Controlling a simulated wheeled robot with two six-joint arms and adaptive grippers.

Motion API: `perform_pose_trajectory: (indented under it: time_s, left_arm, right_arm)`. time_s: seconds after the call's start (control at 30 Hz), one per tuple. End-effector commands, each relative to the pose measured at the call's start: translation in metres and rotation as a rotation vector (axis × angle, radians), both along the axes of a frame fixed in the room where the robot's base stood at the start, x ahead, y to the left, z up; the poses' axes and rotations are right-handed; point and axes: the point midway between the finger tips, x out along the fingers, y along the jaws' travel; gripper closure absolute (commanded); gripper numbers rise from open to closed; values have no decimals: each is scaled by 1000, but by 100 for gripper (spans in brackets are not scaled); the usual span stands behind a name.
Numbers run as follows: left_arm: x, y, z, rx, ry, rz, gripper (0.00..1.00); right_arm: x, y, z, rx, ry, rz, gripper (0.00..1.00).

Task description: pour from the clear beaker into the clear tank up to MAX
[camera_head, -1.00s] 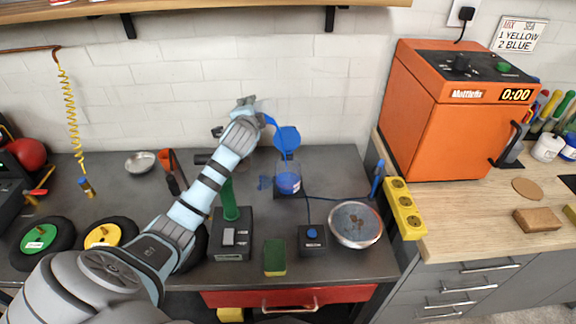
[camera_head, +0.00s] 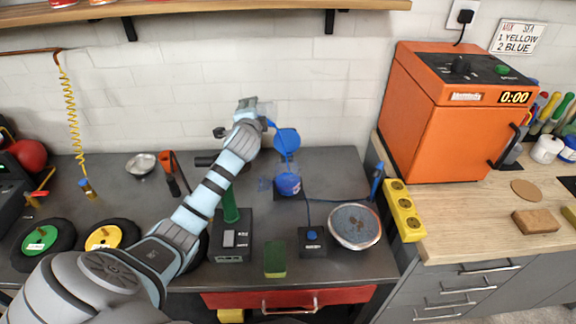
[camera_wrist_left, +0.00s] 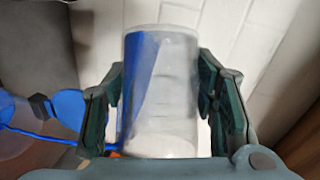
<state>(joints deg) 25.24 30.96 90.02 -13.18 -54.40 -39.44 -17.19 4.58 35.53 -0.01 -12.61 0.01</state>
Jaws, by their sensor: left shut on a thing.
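The clear beaker (camera_wrist_left: 165,95) stands between the fingers of my left gripper (camera_wrist_left: 165,105) in the left wrist view, with blue liquid along its left side. In the head view my left gripper (camera_head: 248,108) is shut on the beaker, which is mostly hidden, up and left of the clear tank. A blue round lid (camera_head: 291,141) stands up behind the tank. The MAX mark is too small to read. My right gripper is not in view.
A black box with a blue button (camera_head: 312,240), a green-and-yellow sponge (camera_head: 275,259) and a round metal dish (camera_head: 355,226) lie in front. A green post on a grey box (camera_head: 233,238) stands near my left arm.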

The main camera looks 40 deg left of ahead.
Motion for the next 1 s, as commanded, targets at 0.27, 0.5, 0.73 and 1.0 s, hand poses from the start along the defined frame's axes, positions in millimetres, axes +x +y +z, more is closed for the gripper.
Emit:
perform_pose_trajectory:
  time_s: [0.27, 0.5, 0.73, 1.0]
  left_arm:
    - [0, -1, 2, 26, 5, 0, 83]
    - [-5, 16, 13, -195, -46, 10, 83]
    - [-6, 15, 1, -293, -71, 11, 83]
    - [-7, 20, -16, -740, -187, 21, 83]
  right_arm:
    - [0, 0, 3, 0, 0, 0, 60]
    - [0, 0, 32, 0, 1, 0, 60]
    - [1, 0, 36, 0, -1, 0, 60]
    - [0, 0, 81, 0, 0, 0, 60]
